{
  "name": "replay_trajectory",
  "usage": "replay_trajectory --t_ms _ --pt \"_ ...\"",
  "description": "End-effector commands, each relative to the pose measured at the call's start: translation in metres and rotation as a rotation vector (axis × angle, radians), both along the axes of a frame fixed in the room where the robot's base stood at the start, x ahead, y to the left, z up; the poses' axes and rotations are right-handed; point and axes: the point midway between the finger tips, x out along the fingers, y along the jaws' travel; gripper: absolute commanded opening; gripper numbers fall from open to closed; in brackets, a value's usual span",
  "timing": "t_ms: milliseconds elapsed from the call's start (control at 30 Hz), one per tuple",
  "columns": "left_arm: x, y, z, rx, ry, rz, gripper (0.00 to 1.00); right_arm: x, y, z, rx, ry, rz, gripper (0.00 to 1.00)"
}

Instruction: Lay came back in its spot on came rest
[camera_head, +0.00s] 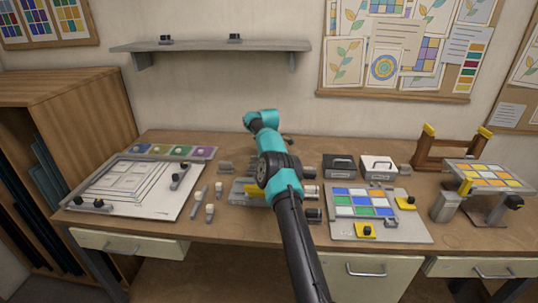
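One of my arms, teal and black, rises from the bottom edge to the middle of the view. No gripper fingers show on it, and no second arm is in view. I cannot tell for sure which piece is the came or which is the came rest. Grey bars with dark knobs, one at the right (181,177) and one at the lower left (92,205), lie on the white pattern board (137,204). Several small grey pieces, some with pale knobs (209,211), lie between the board and my arm. My arm partly hides a yellow and grey fixture (240,192).
A grey board with a coloured glass panel (361,202) and yellow clamps lies right of my arm. Behind it stand a black box (338,167) and a white box (378,168). A second panel (486,178) sits on a stand at the right. A wall shelf (210,46) hangs above.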

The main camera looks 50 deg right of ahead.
Motion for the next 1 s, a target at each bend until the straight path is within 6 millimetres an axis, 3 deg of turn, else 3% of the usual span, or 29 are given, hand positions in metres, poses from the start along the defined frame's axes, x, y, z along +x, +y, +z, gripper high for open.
replay_trajectory --t_ms 233,267,567,1000 --pt "0.0000 0.0000 0.0000 0.000 0.000 0.000 0.43 -0.0003 -0.0001 -0.0065 0.000 0.000 0.000 0.00" --pt "0.0000 0.0000 0.0000 0.000 0.000 0.000 0.43 -0.0002 -0.0001 -0.0066 -0.001 -0.001 0.000 0.19" --pt "0.0000 0.0000 0.0000 0.000 0.000 0.000 0.43 -0.0001 0.0000 -0.0068 0.000 0.000 0.000 0.47" --pt "0.0000 0.0000 0.0000 0.000 0.000 0.000 0.43 0.0019 0.0020 -0.0059 0.001 -0.004 0.001 0.47"
